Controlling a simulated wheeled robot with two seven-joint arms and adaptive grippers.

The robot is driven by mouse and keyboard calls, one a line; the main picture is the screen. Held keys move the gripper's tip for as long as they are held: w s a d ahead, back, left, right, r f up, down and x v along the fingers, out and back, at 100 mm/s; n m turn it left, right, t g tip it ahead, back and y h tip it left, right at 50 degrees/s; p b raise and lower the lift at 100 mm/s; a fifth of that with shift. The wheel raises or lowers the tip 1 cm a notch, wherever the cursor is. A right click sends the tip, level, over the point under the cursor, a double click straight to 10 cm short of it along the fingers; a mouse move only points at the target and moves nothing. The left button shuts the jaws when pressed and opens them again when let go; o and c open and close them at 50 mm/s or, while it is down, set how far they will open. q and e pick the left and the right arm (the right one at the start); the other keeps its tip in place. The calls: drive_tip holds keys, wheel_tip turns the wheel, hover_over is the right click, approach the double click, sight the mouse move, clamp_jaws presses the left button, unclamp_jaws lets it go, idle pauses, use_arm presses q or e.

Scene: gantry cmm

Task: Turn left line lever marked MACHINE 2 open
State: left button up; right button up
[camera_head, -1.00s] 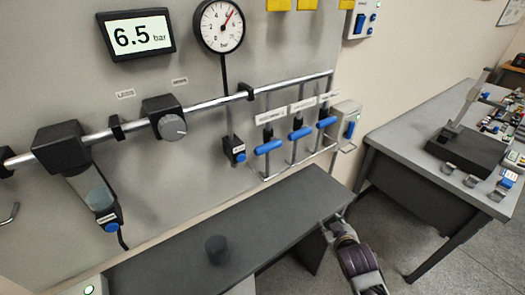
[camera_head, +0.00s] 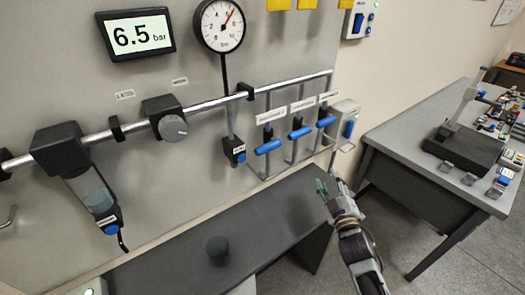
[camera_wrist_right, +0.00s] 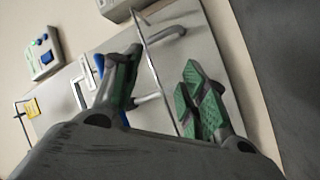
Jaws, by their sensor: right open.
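Three blue lever handles hang on pipes below the rail: the left one (camera_head: 268,147), the middle one (camera_head: 300,133) and the right one (camera_head: 326,122). A white label sits above each; the lettering is too small to read, so I cannot tell which says MACHINE 2. All three handles lie across their pipes. My right gripper (camera_head: 332,187) is open and empty, below and right of the levers, apart from them. In the right wrist view its green-padded fingers (camera_wrist_right: 160,88) are spread, with a blue handle (camera_wrist_right: 99,66) partly hidden behind one. My left gripper is out of view.
A dark bench (camera_head: 265,215) with a black cylinder (camera_head: 217,250) runs below the levers. A grey box with a blue switch (camera_head: 347,130) is right of them. A grey table (camera_head: 400,130) stands at the right. The pipes' lower frame juts out near my right gripper.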

drive_tip(key=s+a+r+n+t+y, duration=0.1)
drive_tip(key=a+r+n+t+y, duration=0.1)
drive_tip(key=a+r+n+y, duration=0.55)
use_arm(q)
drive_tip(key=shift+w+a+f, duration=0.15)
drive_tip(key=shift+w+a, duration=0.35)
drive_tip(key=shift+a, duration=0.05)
use_arm(e)
drive_tip(key=n+g+y, duration=0.8)
drive_tip(key=n+y, duration=0.4)
drive_tip(key=n, duration=0.3)
approach(262, 151)
drive_tip(key=shift+s+d+f, duration=0.15)
drive_tip(key=shift+d+f, duration=0.55)
drive_tip(key=shift+f, duration=0.05)
drive_tip(key=shift+s+d+f, duration=0.15)
drive_tip(key=shift+d+f, duration=0.55)
drive_tip(key=shift+a+r, duration=0.1)
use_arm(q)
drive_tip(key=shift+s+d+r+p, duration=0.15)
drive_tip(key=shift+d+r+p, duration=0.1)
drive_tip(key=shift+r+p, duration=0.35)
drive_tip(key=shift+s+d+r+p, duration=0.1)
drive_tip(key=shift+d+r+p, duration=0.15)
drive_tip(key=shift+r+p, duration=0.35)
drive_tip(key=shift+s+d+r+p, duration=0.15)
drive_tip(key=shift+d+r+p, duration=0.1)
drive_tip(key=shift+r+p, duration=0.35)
use_arm(e)
drive_tip(key=shift+x, duration=6.8)
